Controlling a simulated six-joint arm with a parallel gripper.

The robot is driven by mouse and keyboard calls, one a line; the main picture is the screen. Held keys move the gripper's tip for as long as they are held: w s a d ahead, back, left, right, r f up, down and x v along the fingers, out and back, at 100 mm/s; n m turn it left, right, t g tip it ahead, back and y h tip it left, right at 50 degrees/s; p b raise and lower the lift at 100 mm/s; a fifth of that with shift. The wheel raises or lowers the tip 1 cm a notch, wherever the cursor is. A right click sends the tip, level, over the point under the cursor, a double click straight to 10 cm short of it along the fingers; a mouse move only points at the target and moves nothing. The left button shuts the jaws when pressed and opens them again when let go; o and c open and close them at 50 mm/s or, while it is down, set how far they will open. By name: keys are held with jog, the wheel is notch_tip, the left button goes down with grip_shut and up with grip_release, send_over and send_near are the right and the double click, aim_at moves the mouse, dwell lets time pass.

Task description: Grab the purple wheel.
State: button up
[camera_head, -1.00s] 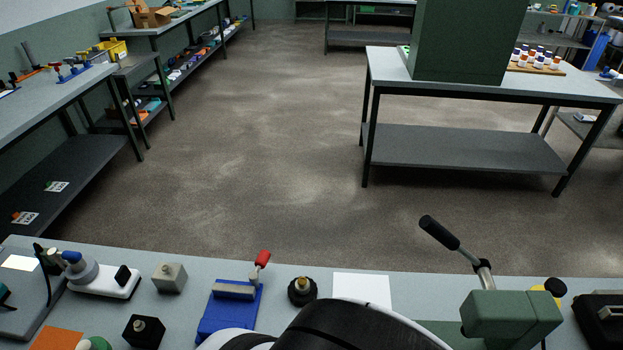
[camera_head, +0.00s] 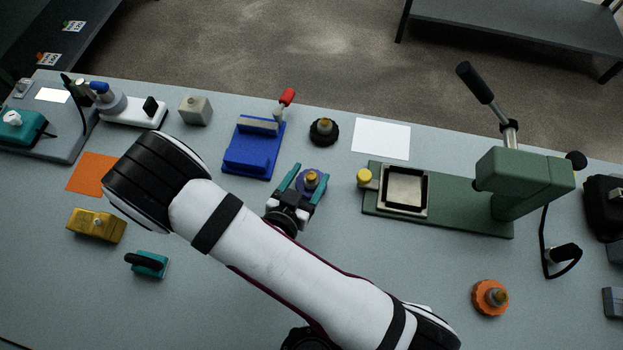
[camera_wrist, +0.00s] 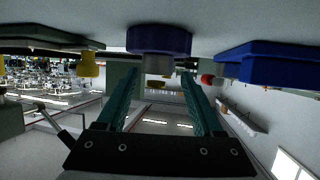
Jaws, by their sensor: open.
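The purple wheel (camera_head: 304,190), with a brass-coloured hub, sits on the light grey bench near the middle of the head view. My gripper (camera_head: 311,173) is open, and its two teal fingers appear on either side of the wheel there. In the wrist view, the bench surface is at the top and the wheel (camera_wrist: 159,39) hangs from it with a grey hub end pointing down. The open fingers (camera_wrist: 160,74) point towards it, one on each side of the hub in the picture. Nothing is held. I cannot tell whether a finger touches the wheel.
A blue fixture with a red handle (camera_head: 252,150) stands to the left, a black knob (camera_head: 323,131) behind. A green press (camera_head: 525,185) with a yellow knob is to the right. An orange wheel (camera_head: 490,297) lies front right.

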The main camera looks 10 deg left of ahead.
jog(key=x, duration=0.4)
jog(key=shift+d+r, duration=0.1)
jog(key=shift+d, duration=0.1)
jog(key=shift+s, duration=0.1)
grip_shut()
